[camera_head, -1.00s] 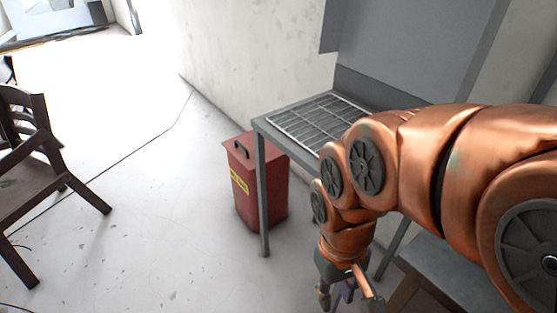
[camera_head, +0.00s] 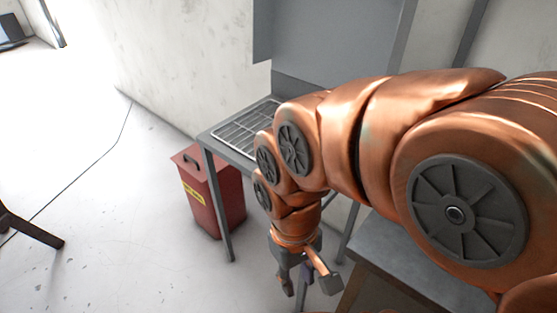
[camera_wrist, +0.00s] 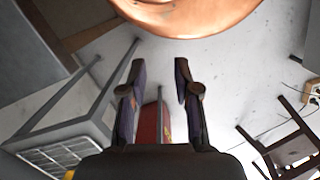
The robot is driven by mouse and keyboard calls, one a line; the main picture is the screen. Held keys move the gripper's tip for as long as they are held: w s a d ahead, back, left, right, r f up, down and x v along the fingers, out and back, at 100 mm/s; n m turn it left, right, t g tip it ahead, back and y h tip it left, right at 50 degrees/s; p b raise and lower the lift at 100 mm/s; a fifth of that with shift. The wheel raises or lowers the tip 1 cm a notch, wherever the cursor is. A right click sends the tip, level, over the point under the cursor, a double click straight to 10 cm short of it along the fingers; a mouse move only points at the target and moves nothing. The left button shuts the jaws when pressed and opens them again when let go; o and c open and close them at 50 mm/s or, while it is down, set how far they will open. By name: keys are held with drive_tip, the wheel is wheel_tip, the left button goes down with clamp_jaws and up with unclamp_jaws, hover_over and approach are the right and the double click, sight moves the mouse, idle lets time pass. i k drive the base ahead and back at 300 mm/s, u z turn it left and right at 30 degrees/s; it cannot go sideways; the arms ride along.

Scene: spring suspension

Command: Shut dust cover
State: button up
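I cannot identify a dust cover for certain in either view. My gripper (camera_head: 307,281) hangs at the lower middle of the head view, in front of the grey metal stand. In the wrist view my gripper (camera_wrist: 160,68) shows two dark fingers spread apart with nothing between them. My orange arm hides part of the stand and much of the right side of the head view.
A grey stand with a wire-grid top (camera_head: 245,128) has a tall grey panel (camera_head: 335,50) behind it. A red bin (camera_head: 212,195) with a yellow label stands beside its leg. A dark wooden chair (camera_wrist: 285,145) shows in the wrist view. Open floor lies left.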

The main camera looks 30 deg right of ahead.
sight(326, 44)
drive_tip(key=u, duration=0.55)
drive_tip(key=k, duration=0.65)
drive_tip(key=u, duration=0.45)
drive_tip(key=i, duration=1.35)
drive_tip(key=z, duration=0.25)
drive_tip(key=i, duration=1.7)
drive_tip(key=z, duration=0.35)
drive_tip(key=i, duration=1.75)
drive_tip(key=z, duration=1.05)
drive_tip(key=i, duration=1.3)
drive_tip(key=z, duration=1.85)
drive_tip(key=i, duration=0.9)
drive_tip(key=z, duration=0.55)
